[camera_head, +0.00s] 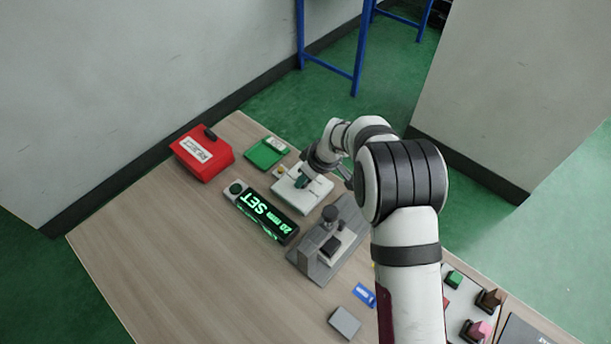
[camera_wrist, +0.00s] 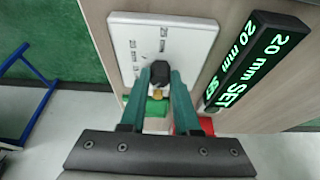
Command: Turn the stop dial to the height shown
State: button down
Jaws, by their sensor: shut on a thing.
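The stop dial is a white plate (camera_head: 313,197) with a dark knob on it; the plate also shows in the wrist view (camera_wrist: 190,42), with small number marks. My gripper (camera_wrist: 160,78) has its green fingers closed on the dark knob (camera_wrist: 160,69). In the head view my gripper (camera_head: 303,181) is over the plate, and the knob is hidden there. A black display (camera_head: 265,215) beside the plate reads "SET 20 mm" in green; it also shows in the wrist view (camera_wrist: 257,60). Which mark the knob points to cannot be told.
A grey fixture (camera_head: 318,265) with a dark round-topped post stands close in front of the plate. A grey block (camera_head: 344,322) and blue tag (camera_head: 364,294) lie nearer. The table's left side is clear.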

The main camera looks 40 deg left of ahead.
jog(key=m+t, duration=0.1)
jog(key=m, duration=0.3)
jog(key=shift+s+a+m+t, duration=0.1)
jog(key=shift+s+m+t, duration=0.1)
jog(key=shift+m+t, duration=0.15)
jog(key=m+t, duration=0.1)
jog(key=m, duration=0.1)
jog(key=m+h, duration=0.1)
jog(key=m, duration=0.1)
jog(key=shift+s+a+m+t, duration=0.15)
jog(key=shift+m+t, duration=0.1)
jog(key=shift+t, duration=0.1)
jog(key=m+h, duration=0.1)
jog(key=m, duration=0.3)
jog(key=shift+s+a+t+h, duration=0.1)
jog(key=shift+a+t+h, duration=0.05)
jog(key=shift+t+h, duration=0.25)
jog(key=shift+a+m+h, duration=0.1)
jog(key=shift+m+h, duration=0.6)
jog(key=shift+m, duration=1.4)
jog(key=c, duration=0.6)
grip_release()
jog(key=shift+c, duration=0.2)
jog(key=shift+r, duration=0.1)
